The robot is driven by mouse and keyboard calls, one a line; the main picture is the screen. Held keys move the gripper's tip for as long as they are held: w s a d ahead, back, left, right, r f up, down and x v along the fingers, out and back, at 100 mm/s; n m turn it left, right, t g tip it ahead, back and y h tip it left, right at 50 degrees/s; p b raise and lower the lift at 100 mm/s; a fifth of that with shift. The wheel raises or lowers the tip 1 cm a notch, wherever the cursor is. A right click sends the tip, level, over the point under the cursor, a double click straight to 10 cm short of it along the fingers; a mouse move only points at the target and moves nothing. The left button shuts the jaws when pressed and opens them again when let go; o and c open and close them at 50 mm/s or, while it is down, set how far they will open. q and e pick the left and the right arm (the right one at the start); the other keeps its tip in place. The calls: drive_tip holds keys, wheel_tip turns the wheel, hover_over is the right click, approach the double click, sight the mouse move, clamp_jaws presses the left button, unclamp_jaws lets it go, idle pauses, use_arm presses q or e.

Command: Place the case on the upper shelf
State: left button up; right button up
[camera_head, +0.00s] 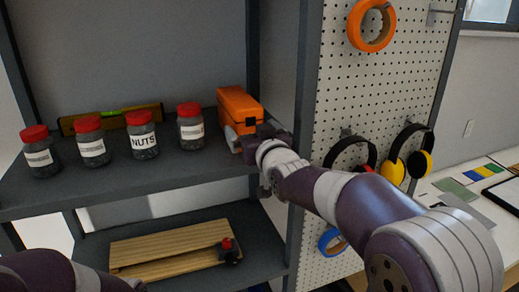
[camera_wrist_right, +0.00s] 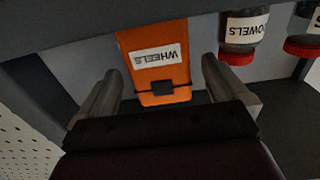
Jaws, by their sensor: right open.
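The case is an orange box (camera_head: 239,103) with a dark latch and a white label. It rests on the upper shelf (camera_head: 120,181), at its right end near the side panel. In the right wrist view the case (camera_wrist_right: 157,88) shows upside down, and its label reads WHEELS. My right gripper (camera_head: 255,143) is at the front of the case. Its two fingers are open, with the near end of the case between them in the wrist view; I cannot tell whether they touch it. Part of my left arm shows at bottom left, but its gripper is out of view.
Several red-lidded jars (camera_head: 143,137) stand left of the case, with a yellow level (camera_head: 110,119) behind. A wooden board (camera_head: 170,249) with a red-knobbed tool lies on the lower shelf. A pegboard (camera_head: 345,96) with tape and ear defenders stands to the right.

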drive_tip(key=b+v, duration=0.2)
drive_tip(key=v, duration=0.4)
drive_tip(key=shift+s, duration=0.2)
drive_tip(key=s+d+f+m+g+h, duration=0.15)
drive_tip(key=s+d+f+g, duration=0.3)
drive_tip(key=f, duration=0.75)
drive_tip(key=s+d+f+m+g+h, duration=0.1)
drive_tip(key=s+d+f+g+h, duration=0.35)
drive_tip(key=f, duration=0.65)
drive_tip(key=s+d+f+g, duration=0.3)
drive_tip(key=s+f, duration=0.2)
drive_tip(key=s, duration=0.3)
drive_tip(key=s+d+f+g, duration=0.2)
drive_tip(key=s+f+g, duration=0.2)
drive_tip(key=s, duration=0.5)
drive_tip(key=shift+d+f+m, duration=0.4)
drive_tip(key=shift+f+m, duration=0.05)
drive_tip(key=shift+f, duration=0.3)
